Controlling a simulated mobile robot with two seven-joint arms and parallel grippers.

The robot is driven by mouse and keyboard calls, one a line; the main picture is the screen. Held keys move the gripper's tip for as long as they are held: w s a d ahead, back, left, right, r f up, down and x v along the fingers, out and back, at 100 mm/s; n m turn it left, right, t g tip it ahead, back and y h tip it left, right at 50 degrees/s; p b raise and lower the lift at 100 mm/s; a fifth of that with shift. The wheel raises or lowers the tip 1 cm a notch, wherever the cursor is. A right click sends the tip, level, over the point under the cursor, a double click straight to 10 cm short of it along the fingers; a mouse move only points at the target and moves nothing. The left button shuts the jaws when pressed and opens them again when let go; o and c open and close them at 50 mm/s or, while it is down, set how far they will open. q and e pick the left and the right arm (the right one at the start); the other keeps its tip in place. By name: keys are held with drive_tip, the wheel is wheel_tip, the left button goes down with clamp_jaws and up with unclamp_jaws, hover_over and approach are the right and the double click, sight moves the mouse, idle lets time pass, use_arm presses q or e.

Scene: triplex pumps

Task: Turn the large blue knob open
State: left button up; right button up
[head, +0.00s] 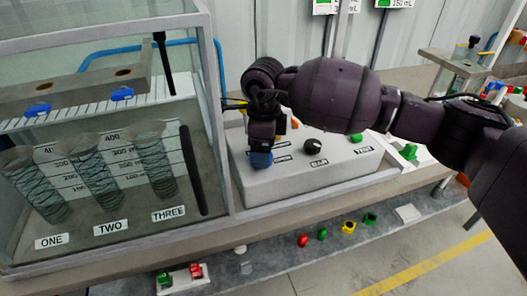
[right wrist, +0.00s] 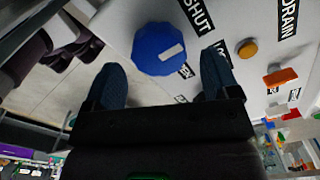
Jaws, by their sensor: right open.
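The large blue knob (right wrist: 157,49) has a faceted rim and a white mark on its face, and sits on the light control box. In the right wrist view it lies just ahead of and partly between the fingertips, and a "SHUT" label is beside it. In the head view the knob (head: 262,160) shows directly below my right gripper (head: 263,146), at the left end of the box. My right gripper (right wrist: 163,68) is open with a dark blue finger on each side. I cannot tell whether they touch the knob. My left gripper is not in view.
The control box (head: 300,185) also carries a black knob (head: 312,146) and small orange controls. A glass tank (head: 215,120) with cylinders stands close on the left. A green valve part (head: 409,151) is at the right. Several coloured parts lie on a lower shelf (head: 330,245).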

drive_tip(key=shift+f, duration=0.85)
drive_tip(key=c, duration=0.9)
